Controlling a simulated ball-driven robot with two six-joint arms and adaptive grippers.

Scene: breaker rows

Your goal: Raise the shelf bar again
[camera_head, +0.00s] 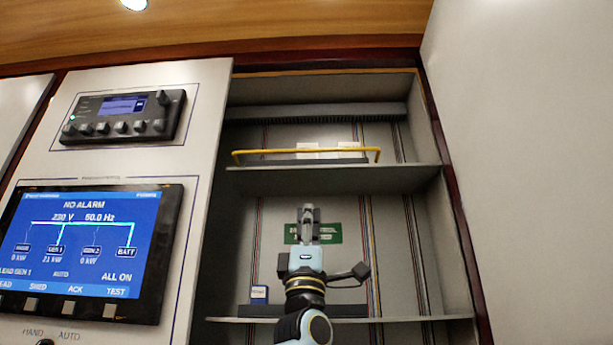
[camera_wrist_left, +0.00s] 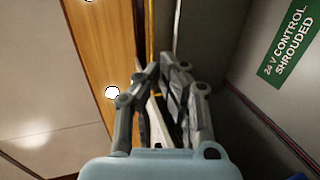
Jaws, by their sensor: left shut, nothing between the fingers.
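The yellow shelf bar (camera_head: 310,151) runs across the front of the upper shelf (camera_head: 330,180) in the head view. Its long part shows just above the shelf's front edge, with short bent ends at both sides. I cannot tell whether it is latched. My left gripper (camera_head: 309,212) points up below that shelf, its fingers shut and empty, apart from the bar in the picture. In the left wrist view the shut fingers (camera_wrist_left: 167,72) point away from the camera. A thin yellow strip shows behind them there; I cannot tell if it is the bar. My right gripper is not in view.
A green label (camera_head: 333,233) is on the cabinet's back wall behind my gripper. The lower shelf (camera_head: 420,319) carries a small blue-and-white box (camera_head: 259,294). A panel with a blue display (camera_head: 80,245) stands left; a pale door (camera_head: 530,130) stands right.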

